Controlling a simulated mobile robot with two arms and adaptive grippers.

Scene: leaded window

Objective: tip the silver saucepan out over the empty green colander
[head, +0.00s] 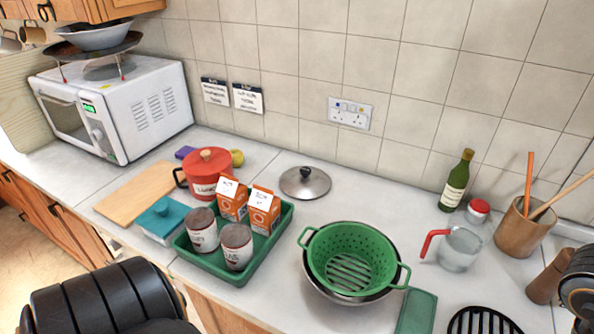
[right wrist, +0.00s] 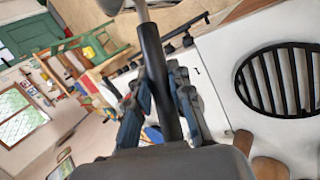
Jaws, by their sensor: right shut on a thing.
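The green colander (head: 349,240) sits in a silver bowl (head: 312,278) on the worktop in the head view. Its slotted bottom shows and it is empty. In the right wrist view my right gripper (right wrist: 160,78) is shut around a long black handle (right wrist: 152,50). A silver metal piece (right wrist: 141,10) joins the handle at the top edge. This looks like the silver saucepan's handle; its pan body is out of view, so its contents and tilt cannot be told. My left gripper is not in view.
A green tray (head: 268,252) with cans and orange cartons stands left of the colander. A glass jug with a red handle (head: 434,240) stands to its right. A lid (head: 305,182) lies behind. A black trivet (head: 482,322) and green bottle (head: 457,182) are further right.

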